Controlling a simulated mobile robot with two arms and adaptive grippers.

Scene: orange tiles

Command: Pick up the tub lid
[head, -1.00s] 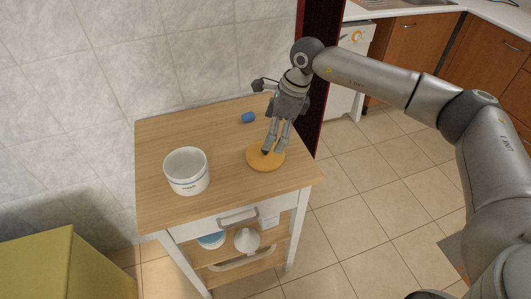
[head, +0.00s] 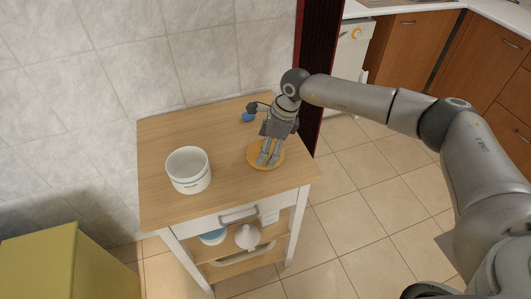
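The tub lid (head: 251,157) is a flat, round, wood-coloured disc lying on the right part of the cart's top. The white tub (head: 189,179) stands upright and open to its left. My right gripper (head: 268,160) points down over the lid, with its two fingers a little apart and their tips over the lid's middle. The fingers hide the centre of the lid, and I cannot tell whether they touch it. My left gripper is not in view.
The wooden cart top (head: 220,126) has free room around the tub. A small blue object (head: 247,117) lies behind my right gripper. A tiled wall (head: 100,90) stands behind the cart. A yellow box-like piece (head: 60,262) is at the lower left.

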